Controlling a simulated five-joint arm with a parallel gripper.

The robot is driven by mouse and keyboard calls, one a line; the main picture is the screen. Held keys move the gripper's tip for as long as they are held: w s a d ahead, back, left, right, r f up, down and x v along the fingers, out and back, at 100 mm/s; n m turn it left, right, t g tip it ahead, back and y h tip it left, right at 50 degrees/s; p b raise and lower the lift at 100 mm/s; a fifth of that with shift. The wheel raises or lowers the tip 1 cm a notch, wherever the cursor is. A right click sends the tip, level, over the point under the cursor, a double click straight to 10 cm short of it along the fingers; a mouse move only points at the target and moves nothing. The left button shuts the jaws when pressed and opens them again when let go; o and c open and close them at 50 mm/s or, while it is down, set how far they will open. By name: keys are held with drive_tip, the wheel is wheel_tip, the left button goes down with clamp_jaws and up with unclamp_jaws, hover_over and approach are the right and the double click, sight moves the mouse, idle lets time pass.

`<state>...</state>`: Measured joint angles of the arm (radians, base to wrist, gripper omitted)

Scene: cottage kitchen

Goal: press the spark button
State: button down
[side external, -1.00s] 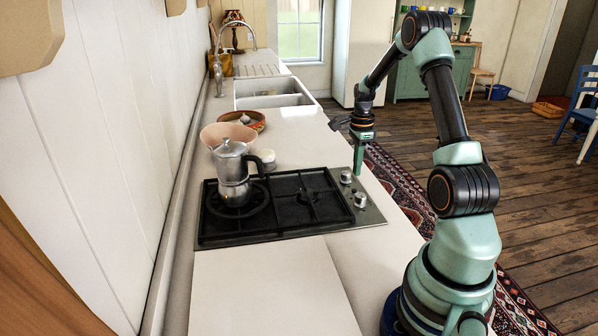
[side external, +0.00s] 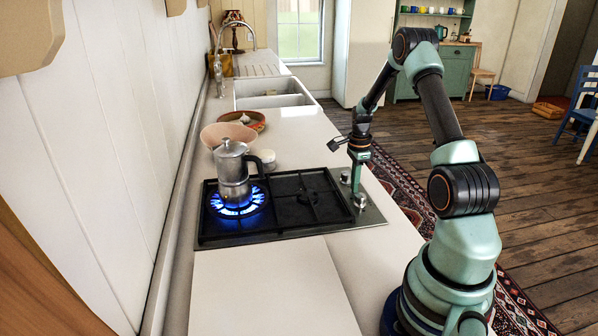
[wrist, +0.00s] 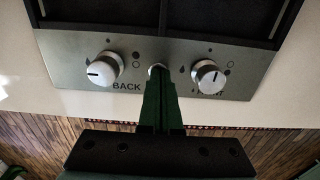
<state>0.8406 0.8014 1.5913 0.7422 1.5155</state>
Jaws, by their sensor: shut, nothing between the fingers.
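The spark button (wrist: 154,66) is a small pale round button on the steel control strip, between two knobs. In the wrist view the fingertips of my gripper (wrist: 158,76) are at it and cover most of it. My gripper (side external: 355,188) is shut and empty, pointing down onto the strip in the side view, where the button is hidden. Blue flame (side external: 238,206) burns on the left burner under a metal moka pot (side external: 232,165).
The gas hob (side external: 290,228) has black grates; its right burner shows no flame. A pink bowl (side external: 226,134), a brown dish (side external: 252,118) and a small white item (side external: 267,156) stand behind the pot. A sink (side external: 270,90) lies farther back. The front counter is clear.

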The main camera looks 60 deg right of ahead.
drive_tip(key=shift+s+a+f, duration=0.2)
drive_tip(key=shift+a+f, duration=0.05)
drive_tip(key=shift+f, duration=0.4)
wheel_tip(320, 180, up, 15)
drive_tip(key=shift+w+d, duration=0.25)
drive_tip(key=shift+d, duration=0.05)
idle(0.3)
drive_tip(key=w+a+r+n+t+h, duration=0.1)
drive_tip(key=w+a+r+n, duration=0.1)
drive_tip(key=a+r+n, duration=0.35)
drive_tip(key=w+a+r+n+t, duration=0.1)
drive_tip(key=w+a+r+n, duration=0.15)
drive_tip(key=a+n, duration=0.6)
drive_tip(key=s+a+r+n+t, duration=0.1)
drive_tip(key=s+a+n, duration=0.2)
drive_tip(key=a+n, duration=0.3)
drive_tip(key=s+a+r+n+t+y, duration=0.1)
drive_tip(key=s+a+n, duration=0.3)
drive_tip(key=a, duration=1.1)
drive_tip(key=n+t, duration=0.1)
drive_tip(key=n, duration=0.2)
drive_tip(key=shift+r+t, duration=0.25)
drive_tip(key=shift+t, duration=0.05)
